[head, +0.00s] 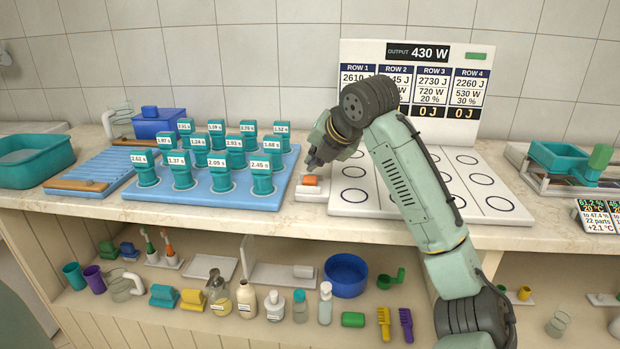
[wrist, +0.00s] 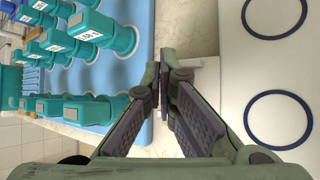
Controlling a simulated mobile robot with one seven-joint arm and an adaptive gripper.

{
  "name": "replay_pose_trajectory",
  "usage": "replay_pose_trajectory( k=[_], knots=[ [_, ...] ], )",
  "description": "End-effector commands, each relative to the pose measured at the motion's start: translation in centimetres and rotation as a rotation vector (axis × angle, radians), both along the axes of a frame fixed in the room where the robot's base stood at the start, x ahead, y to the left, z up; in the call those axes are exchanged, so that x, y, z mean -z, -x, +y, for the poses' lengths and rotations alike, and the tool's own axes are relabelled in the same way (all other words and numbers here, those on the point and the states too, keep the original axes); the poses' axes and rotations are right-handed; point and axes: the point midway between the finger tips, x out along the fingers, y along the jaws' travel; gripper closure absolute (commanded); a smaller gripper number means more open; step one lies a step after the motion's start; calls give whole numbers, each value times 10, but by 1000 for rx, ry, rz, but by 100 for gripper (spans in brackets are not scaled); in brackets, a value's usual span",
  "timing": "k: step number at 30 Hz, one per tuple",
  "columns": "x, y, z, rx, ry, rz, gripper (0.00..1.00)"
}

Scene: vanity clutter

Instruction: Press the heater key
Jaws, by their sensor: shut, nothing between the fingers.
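An orange key (head: 310,181), which I take to be the heater key, sits on a small white base (head: 309,193) between the blue tray and the white circle board. My gripper (head: 313,164) is shut and empty, pointing down just above and behind the key in the head view. I cannot tell whether the tips touch it. In the wrist view my closed fingertips (wrist: 166,66) are over the gap between the tray and the board. The orange key is hidden there behind the fingers, and only part of the white base (wrist: 207,82) shows.
The blue tray (head: 200,199) with several teal labelled blocks stands close on the left. The white board with circles (head: 465,190) lies on the right, before an upright display (head: 410,80). A shelf of small items (head: 225,325) is below the counter.

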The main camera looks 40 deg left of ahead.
Motion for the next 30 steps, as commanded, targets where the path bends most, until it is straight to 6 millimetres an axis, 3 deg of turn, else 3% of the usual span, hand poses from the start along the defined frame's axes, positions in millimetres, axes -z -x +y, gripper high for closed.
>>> replay_pose_trajectory(
  k=[30],
  knots=[
    [9,0,0,0,0,0,100]
  ],
)
